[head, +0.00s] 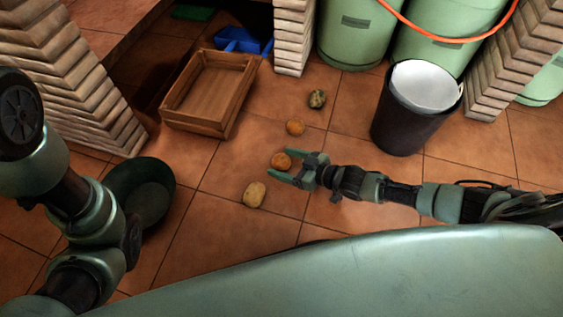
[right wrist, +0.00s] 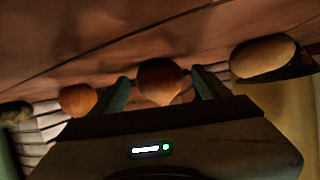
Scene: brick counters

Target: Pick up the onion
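A round orange-brown onion (head: 280,160) lies on the tiled floor at the fingertips of my right gripper (head: 282,164). In the right wrist view this onion (right wrist: 160,80) sits between the two open fingers, with a gap visible on each side. A second similar round orange-brown item (head: 295,127) lies a little farther back; it also shows in the right wrist view (right wrist: 77,99), outside the left finger. My left arm shows at the left of the head view, but its gripper is not seen.
A pale potato-like item (head: 254,195) lies nearer me, and a dark mottled one (head: 317,99) farther back. A wooden crate (head: 234,108) stands at the back left. A black bin (head: 402,127) and green gas cylinders (head: 354,35) stand at the back right.

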